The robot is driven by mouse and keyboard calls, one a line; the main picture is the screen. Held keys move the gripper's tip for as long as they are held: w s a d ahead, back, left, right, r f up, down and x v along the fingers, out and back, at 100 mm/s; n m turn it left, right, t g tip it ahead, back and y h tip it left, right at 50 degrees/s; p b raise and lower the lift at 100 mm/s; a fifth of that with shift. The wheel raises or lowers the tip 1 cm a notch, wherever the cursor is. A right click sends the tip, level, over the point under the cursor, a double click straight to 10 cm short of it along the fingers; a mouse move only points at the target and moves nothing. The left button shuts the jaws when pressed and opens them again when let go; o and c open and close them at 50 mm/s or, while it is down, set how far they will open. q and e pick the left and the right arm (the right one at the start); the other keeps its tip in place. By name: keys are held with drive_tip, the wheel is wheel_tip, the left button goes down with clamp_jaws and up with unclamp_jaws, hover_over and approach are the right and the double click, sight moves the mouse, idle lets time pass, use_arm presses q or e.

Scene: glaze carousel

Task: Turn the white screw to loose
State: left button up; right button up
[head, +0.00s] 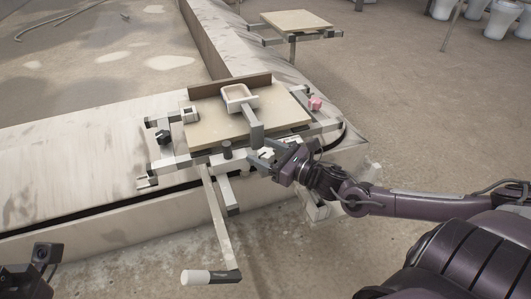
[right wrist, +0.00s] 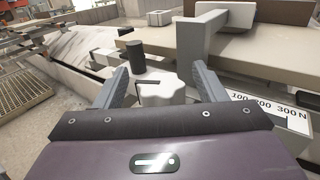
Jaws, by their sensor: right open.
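The white screw (right wrist: 160,90) is a lobed knob in the middle of the right wrist view. My right gripper (right wrist: 162,78) is open, with one finger on each side of the screw. I cannot tell whether either finger touches it. In the head view the screw (head: 266,153) is small at the front edge of the fixture, partly hidden by my right gripper (head: 273,157). A dark part at the lower left of the head view looks like my left gripper (head: 35,270), cut off by the frame, its fingers not visible.
A black knob (right wrist: 135,56) stands just left of the screw. A grey post (right wrist: 190,55) rises close behind it. A printed scale (right wrist: 270,112) lies to the right. A white-handled lever (head: 196,277) sticks out toward me.

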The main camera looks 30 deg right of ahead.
drive_tip(key=shift+c, duration=0.4)
drive_tip(key=c, duration=0.9)
drive_tip(key=shift+f+n+y, duration=0.1)
drive_tip(key=shift+n+y, duration=0.2)
drive_tip(key=shift+y, duration=0.1)
